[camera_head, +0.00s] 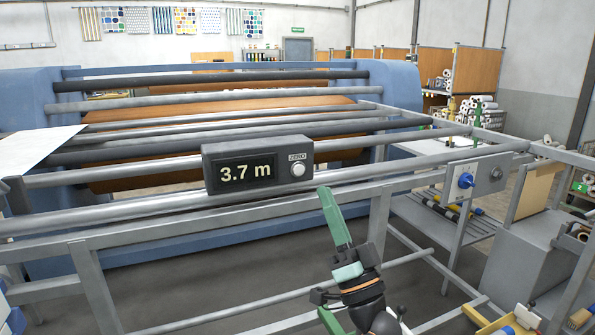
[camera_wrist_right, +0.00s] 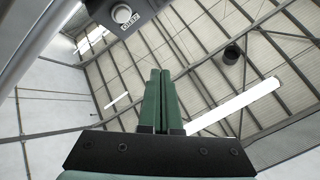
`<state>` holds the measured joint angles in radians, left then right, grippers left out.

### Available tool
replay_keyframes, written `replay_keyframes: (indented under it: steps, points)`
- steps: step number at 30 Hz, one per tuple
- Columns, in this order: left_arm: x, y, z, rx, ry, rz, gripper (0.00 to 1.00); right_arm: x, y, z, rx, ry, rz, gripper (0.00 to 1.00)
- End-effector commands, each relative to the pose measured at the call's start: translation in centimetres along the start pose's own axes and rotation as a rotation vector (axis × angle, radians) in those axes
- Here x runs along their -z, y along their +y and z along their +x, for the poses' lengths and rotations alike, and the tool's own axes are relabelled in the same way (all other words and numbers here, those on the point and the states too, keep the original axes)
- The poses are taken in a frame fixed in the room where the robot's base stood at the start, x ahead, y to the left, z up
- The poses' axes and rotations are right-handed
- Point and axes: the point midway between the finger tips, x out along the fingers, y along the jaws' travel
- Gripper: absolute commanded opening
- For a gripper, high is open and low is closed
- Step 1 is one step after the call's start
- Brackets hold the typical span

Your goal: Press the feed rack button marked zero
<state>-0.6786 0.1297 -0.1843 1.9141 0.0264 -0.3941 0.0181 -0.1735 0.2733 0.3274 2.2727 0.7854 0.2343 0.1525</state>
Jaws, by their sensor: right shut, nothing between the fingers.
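The counter box (camera_head: 256,164) is a dark grey unit on the rack's front rail, with a display reading 3.7 m. The round pale button (camera_head: 298,170) sits at its right end, under a label reading ZERO. My right gripper (camera_head: 325,190) is green, shut and empty, pointing up just right of and below the button. A small gap seems to show between fingertips and button. In the right wrist view the shut fingers (camera_wrist_right: 158,75) point up, and the button (camera_wrist_right: 122,14) shows at the top, left of the tips. My left gripper is not in view.
Grey rack rails (camera_head: 150,211) run across the front. A blue press frame (camera_head: 395,85) with rollers stands behind. A plate with a blue knob (camera_head: 466,180) is on the right, near a grey cabinet (camera_head: 530,240). A white sheet (camera_head: 38,145) lies at left.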

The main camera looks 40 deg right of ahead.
Motion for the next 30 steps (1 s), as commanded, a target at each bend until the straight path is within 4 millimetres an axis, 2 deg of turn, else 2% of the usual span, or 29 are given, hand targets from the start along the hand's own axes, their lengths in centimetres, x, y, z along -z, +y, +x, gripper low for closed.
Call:
replay_keyframes:
  steps: [8, 21, 30]
  points:
    - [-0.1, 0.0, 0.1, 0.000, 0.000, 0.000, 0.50, -0.4, 0.4, 0.5, 0.001, 0.000, -0.001, 0.00]
    - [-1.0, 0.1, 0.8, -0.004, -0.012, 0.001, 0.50, -3.4, 3.4, 4.5, 0.001, -0.001, -0.001, 0.00]
    - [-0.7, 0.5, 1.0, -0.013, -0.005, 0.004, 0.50, -4.5, 4.4, 6.0, 0.000, -0.002, -0.001, 0.00]
